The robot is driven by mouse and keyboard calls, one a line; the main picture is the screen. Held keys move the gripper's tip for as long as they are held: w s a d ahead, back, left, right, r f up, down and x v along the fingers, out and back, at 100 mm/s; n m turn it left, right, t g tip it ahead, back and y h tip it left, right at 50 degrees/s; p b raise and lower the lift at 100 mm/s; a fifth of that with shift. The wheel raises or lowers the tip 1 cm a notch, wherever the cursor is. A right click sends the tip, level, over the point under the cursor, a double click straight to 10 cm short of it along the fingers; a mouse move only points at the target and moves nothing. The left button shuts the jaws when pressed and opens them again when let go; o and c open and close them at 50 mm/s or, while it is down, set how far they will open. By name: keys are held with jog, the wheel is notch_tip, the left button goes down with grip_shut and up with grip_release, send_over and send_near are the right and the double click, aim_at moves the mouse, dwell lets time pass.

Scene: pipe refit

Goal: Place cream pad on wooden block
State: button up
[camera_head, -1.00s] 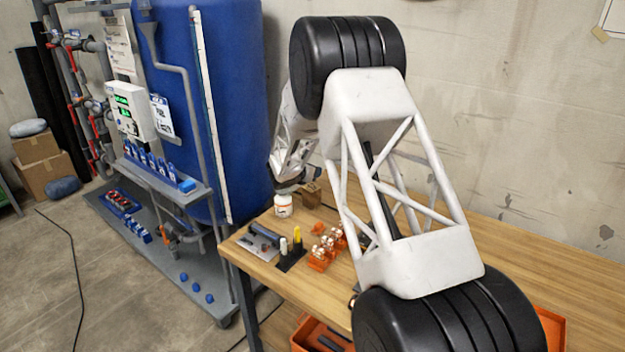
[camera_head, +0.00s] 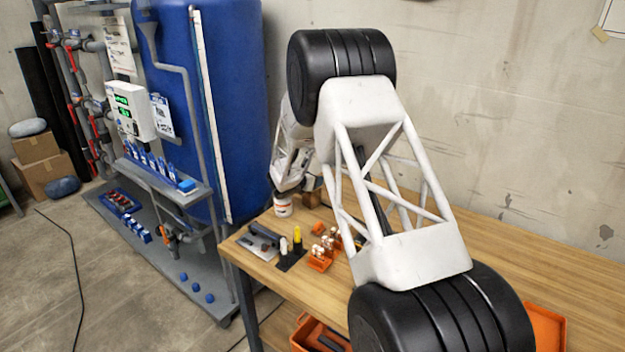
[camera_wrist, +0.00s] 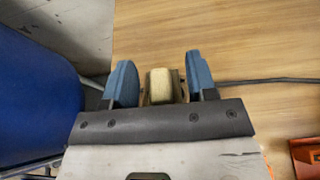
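The cream pad (camera_wrist: 160,87) shows in the wrist view between the two blue fingertips of my gripper (camera_wrist: 160,70). The fingers are apart, with a gap on each side of the pad, so my gripper is open around it. A thin brown edge beside and below the pad seems to be the wooden block, mostly hidden under it. In the head view the wooden block (camera_head: 311,198) stands on the bench behind the white jar, partly covered by my arm. I cannot make out the pad or my fingertips there.
A white jar (camera_head: 283,205) with an orange label stands close to the block. The blue tank (camera_head: 215,110) rises left of the bench. A cable (camera_wrist: 265,80) crosses the wood.

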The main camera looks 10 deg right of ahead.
jog(key=shift+o, duration=0.6)
jog(key=shift+r, duration=0.1)
jog(key=shift+s+r, duration=0.1)
jog(key=v, duration=1.1)
jog(key=shift+s+a+r, duration=0.2)
jog(key=shift+s+a, duration=0.05)
jog(key=shift+a, duration=0.05)
